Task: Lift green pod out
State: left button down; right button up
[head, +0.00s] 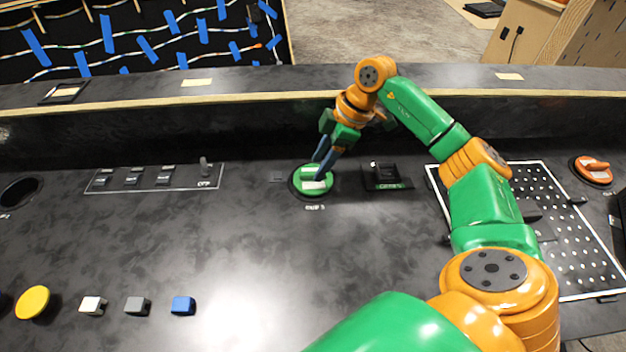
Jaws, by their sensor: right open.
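The green pod (312,187) sits in a round dark socket in the console, with a pale label or bar across its top. My right gripper (320,169) is directly at the pod, fingers pointing down and slightly left. The dark fingers are open, with their tips around or just above the pod's raised middle; I cannot tell whether they touch it. Part of the pod's far side is hidden by the fingers. My left gripper does not show.
A black switch block (385,177) stands just right of the pod. A switch panel (153,178) lies to the left. A perforated plate (570,235) and an orange pod (593,169) are at right. Yellow (33,302) and blue (183,305) buttons line the front left. The console's middle is clear.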

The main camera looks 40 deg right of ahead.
jog(key=shift+x, duration=1)
grip_shut()
jog(key=shift+r, duration=0.1)
notch_tip(320, 180, up, 14)
jog(key=p, duration=0.6)
jog(key=c, duration=0.8)
grip_release()
grip_shut()
